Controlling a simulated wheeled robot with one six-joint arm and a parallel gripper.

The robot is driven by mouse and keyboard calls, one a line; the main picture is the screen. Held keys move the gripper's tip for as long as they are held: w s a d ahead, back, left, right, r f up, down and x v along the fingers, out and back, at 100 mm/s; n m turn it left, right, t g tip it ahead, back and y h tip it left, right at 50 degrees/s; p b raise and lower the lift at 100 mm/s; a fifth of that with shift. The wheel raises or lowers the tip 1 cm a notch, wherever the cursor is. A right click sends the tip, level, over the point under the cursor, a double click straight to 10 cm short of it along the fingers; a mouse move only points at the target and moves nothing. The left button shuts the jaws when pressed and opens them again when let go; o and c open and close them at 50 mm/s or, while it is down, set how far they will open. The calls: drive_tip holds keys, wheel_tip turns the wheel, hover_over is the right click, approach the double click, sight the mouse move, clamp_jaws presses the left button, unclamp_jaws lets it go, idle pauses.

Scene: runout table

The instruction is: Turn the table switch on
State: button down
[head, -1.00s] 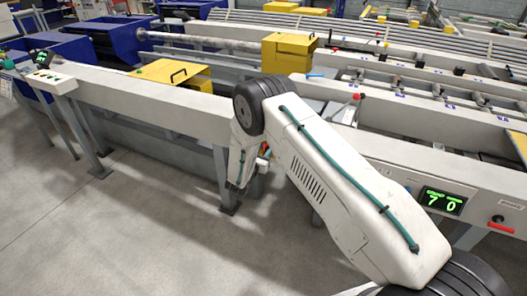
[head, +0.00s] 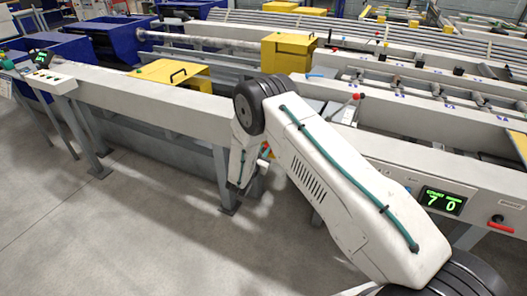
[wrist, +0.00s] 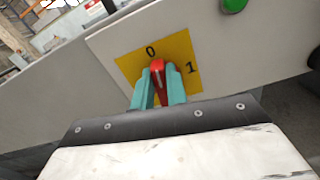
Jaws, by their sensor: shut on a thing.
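The table switch is a red knob (wrist: 157,72) on a yellow plate (wrist: 182,47) marked 0 and 1, seen in the wrist view. The knob's white line points up, close to the 0; the 1 lies to its right. The teal fingers of my gripper (wrist: 158,88) are on either side of the knob and shut on it. The fingers hide the knob's lower sides. In the head view my arm hides most of the switch area, beside the table's front beam (head: 150,95).
A green button (wrist: 233,4) sits above right of the plate. In the head view, a lit green display (head: 442,201) and a red handle (head: 503,228) are on the beam at right. A yellow cover (head: 172,74) lies at left. The floor in front is clear.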

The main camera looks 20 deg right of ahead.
drive_tip(key=shift+s+d+f+m, duration=0.2)
drive_tip(key=shift+f+m, duration=0.1)
drive_tip(key=shift+m, duration=2.35)
drive_tip(key=shift+s+d+f+m, duration=0.2)
drive_tip(key=shift+f+m, duration=0.1)
drive_tip(key=shift+m, duration=2.3)
drive_tip(key=shift+s+d+f+m, duration=0.1)
drive_tip(key=shift+d+f+m, duration=0.15)
drive_tip(key=shift+m, duration=2.4)
drive_tip(key=shift+f, duration=0.1)
drive_tip(key=c, duration=1.4)
unclamp_jaws()
drive_tip(key=shift+a, duration=0.1)
drive_tip(key=v, duration=0.7)
drive_tip(key=shift+s+a, duration=0.25)
drive_tip(key=shift+s, duration=0.05)
